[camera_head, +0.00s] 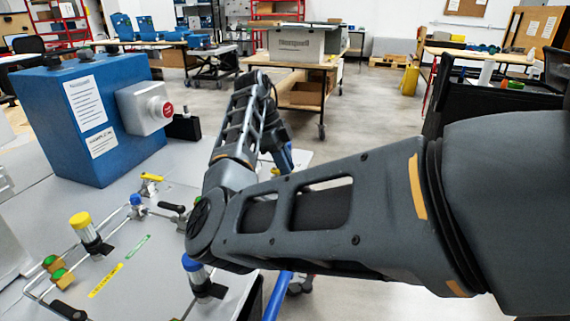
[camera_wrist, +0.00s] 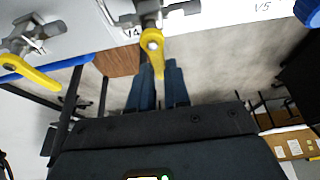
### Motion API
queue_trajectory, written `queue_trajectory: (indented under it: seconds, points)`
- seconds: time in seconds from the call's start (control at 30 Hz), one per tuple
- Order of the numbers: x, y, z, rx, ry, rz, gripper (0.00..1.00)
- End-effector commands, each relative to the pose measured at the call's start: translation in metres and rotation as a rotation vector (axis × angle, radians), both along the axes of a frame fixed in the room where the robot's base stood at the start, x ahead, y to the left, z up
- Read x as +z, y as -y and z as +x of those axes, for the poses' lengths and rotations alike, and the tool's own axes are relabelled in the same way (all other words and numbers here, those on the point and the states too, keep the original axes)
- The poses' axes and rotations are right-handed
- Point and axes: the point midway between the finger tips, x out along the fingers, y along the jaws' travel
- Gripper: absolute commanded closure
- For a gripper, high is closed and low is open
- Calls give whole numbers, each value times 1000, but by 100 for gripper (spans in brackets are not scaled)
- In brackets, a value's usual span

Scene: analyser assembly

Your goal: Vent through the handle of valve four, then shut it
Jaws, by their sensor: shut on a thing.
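The valve marked V4 (camera_wrist: 150,14) is at the top middle of the wrist view, a metal body on a white panel. Its yellow handle (camera_wrist: 152,42) points down in the picture, across the valve body's sideways line. My gripper (camera_wrist: 157,78) has its two blue fingers on either side of the handle's free end and is shut on it. The fingers partly hide the handle's tip. In the head view my arm hides the gripper's grip and valve four. Whether gas is flowing cannot be told.
Another valve with a yellow handle (camera_wrist: 36,74) and a blue tube (camera_wrist: 72,62) lie left of valve four. A V5 label (camera_wrist: 262,6) is to the right.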

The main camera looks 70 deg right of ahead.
Motion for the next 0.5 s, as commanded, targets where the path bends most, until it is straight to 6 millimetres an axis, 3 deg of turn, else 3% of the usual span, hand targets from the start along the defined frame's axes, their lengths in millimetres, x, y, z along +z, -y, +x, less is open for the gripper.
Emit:
queue_trajectory:
  seconds: [0.17,0.2,0.43,0.5]
  points:
    - [0,-1,1,0,1,1,100]
    - [0,-1,1,0,1,1,81]
    - [0,0,0,0,1,0,59]
    - [0,0,0,0,1,0,57]
